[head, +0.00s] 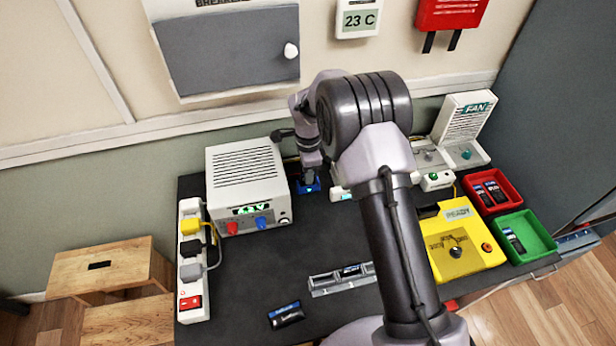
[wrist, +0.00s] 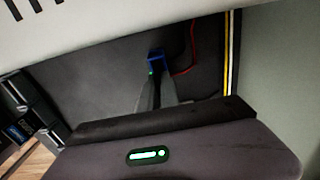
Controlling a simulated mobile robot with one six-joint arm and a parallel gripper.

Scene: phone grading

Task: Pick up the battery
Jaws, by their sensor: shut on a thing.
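My gripper (head: 310,178) points down at the back of the dark table, just right of the white power supply. It is shut on a small blue thing (head: 312,187), which also shows at the fingertips in the wrist view (wrist: 155,61). The fingers hide most of it, so I cannot tell if it is a battery. A black battery with a blue label (head: 286,314) lies at the table's front edge, well away from my gripper. Similar dark cells lie in the red bin (head: 503,205), the green bin (head: 541,232) and the grey slotted holder (head: 342,287).
The white power supply (head: 245,185) stands close left of my gripper. A power strip (head: 191,260) lies at the left edge. A yellow device (head: 470,258) and a FAN sign (head: 464,128) stand on the right. The table's left middle (head: 250,272) is clear.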

